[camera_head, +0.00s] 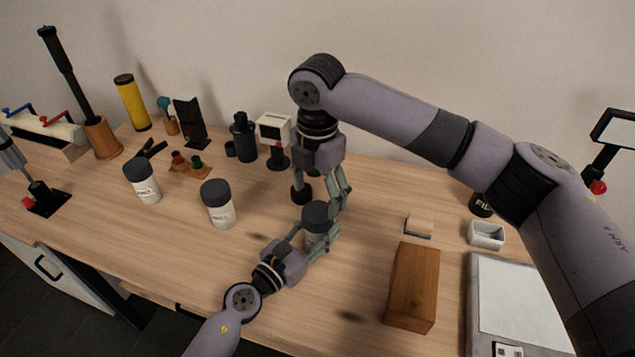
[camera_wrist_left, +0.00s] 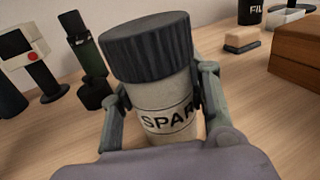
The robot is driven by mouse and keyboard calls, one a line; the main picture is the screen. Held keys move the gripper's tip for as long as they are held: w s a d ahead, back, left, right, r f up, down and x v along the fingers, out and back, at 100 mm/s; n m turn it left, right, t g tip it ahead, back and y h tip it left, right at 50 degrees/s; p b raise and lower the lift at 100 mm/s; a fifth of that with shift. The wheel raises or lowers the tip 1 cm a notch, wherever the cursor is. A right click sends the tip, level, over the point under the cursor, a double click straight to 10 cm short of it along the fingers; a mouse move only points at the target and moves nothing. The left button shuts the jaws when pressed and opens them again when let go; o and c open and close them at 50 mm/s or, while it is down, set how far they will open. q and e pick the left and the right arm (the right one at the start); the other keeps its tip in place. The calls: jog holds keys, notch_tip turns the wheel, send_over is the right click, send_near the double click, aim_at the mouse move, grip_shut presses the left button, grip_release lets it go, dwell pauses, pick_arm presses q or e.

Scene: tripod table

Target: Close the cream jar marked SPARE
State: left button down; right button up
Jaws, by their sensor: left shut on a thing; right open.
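My left gripper (camera_head: 319,239) is shut on the jar body, one finger on each side, below the lid. My right gripper (camera_head: 323,200) is open and points down, just above and behind the lid, apart from it. It is not visible in the left wrist view.
Two similar dark-lidded cream jars (camera_head: 221,212) (camera_head: 148,190) stand to the left. A wooden box (camera_head: 412,287) is to the right, with a small block (camera_head: 418,229) behind it. The table front left of my left arm is clear.

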aim_at(318, 212)
notch_tip(318, 212, down, 6)
jog(key=shift+r, duration=0.1)
jog(key=shift+c, duration=0.5)
